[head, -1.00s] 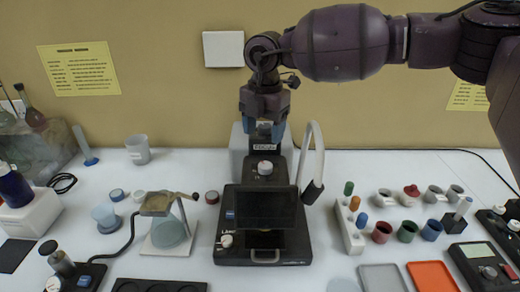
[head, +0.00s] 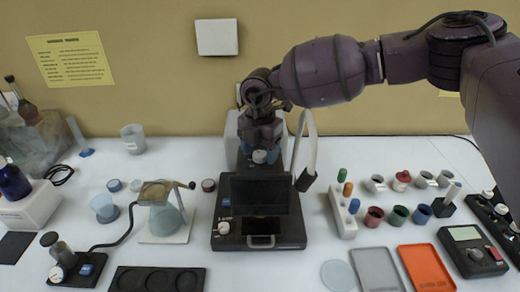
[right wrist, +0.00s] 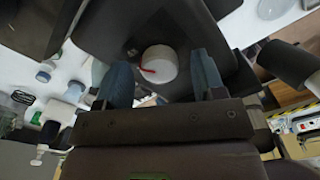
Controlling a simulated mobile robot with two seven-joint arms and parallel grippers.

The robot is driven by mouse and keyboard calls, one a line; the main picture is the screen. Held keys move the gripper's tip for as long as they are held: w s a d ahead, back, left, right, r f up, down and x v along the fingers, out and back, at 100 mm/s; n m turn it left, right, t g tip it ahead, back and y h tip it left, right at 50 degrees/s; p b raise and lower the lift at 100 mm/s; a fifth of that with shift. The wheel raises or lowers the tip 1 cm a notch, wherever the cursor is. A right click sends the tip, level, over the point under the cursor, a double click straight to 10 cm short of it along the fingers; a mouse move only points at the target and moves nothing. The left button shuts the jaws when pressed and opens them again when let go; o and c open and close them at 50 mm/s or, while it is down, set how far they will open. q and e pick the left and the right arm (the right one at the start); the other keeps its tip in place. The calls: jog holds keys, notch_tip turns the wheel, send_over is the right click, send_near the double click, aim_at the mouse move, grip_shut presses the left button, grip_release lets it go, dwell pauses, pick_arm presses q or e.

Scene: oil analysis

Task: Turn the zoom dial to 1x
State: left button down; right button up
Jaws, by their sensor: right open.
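The zoom dial (head: 260,157) is a round white knob on top of the black microscope (head: 229,205). In the right wrist view, the dial (right wrist: 159,64) shows a red mark on its left side. My right gripper (head: 260,152) points down at it, with one blue finger on each side. In the right wrist view, the open fingers (right wrist: 162,80) flank the dial, with a gap visible on both sides. Any scale markings around the dial are too small to read. My left gripper is not in view.
A dark screen (head: 260,193) stands in front of the dial. A pale curved arm with a black end (head: 305,181) rises close on the right. Another white knob (head: 223,228) is low on the microscope's left. A vial rack (head: 342,215) stands further right.

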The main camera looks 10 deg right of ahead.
jog(key=shift+f, duration=0.2)
jog(key=c, duration=0.9)
